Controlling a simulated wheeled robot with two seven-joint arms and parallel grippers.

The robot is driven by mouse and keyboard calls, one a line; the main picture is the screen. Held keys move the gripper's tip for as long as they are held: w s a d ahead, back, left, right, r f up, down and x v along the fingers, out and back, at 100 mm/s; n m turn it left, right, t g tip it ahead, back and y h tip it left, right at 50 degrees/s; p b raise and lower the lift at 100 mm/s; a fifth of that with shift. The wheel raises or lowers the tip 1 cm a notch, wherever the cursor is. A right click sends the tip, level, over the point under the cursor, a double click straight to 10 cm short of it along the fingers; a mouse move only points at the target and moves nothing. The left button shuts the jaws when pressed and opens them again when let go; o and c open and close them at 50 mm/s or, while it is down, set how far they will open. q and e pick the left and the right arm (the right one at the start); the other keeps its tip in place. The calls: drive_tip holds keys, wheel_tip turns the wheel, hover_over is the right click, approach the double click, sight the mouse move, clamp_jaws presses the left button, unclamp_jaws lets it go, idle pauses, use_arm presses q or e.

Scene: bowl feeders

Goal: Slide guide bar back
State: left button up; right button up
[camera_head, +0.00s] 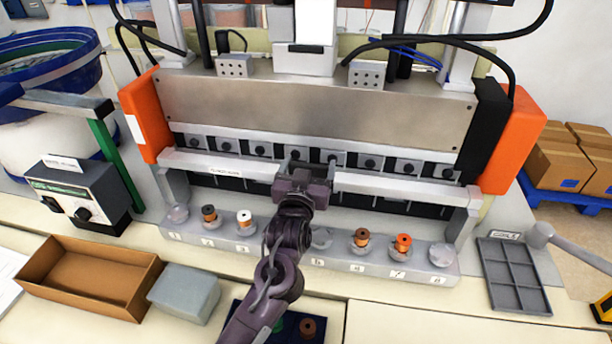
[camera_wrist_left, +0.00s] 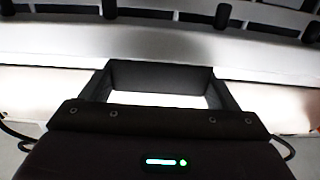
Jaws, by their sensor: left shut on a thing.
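The guide bar (camera_head: 400,187) is a long light grey bar that runs across the front of the machine, below a row of dark round knobs. My left gripper (camera_head: 305,172) is at the middle of the bar in the head view and is shut on it. In the left wrist view the gripper (camera_wrist_left: 160,85) has its fingers on the pale bar (camera_wrist_left: 40,90), which passes across the picture on both sides. The part of the bar between the fingers is partly hidden. My right gripper does not show.
A numbered rail (camera_head: 335,262) with several spools and clear cups lies in front of the bar. A brown tray (camera_head: 88,280), a grey box (camera_head: 185,293) and a control box (camera_head: 80,195) are at left. A grey compartment tray (camera_head: 513,277) is at right.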

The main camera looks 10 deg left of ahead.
use_arm(q)
drive_tip(key=o, duration=1)
drive_tip(key=shift+w+r, duration=0.1)
drive_tip(key=shift+r, duration=0.05)
drive_tip(key=shift+o, duration=1.4)
drive_tip(key=shift+w, duration=0.2)
drive_tip(key=s+b, duration=0.3)
drive_tip(key=s, duration=0.4)
drive_tip(key=shift+s, duration=0.4)
drive_tip(key=shift+f, duration=0.2)
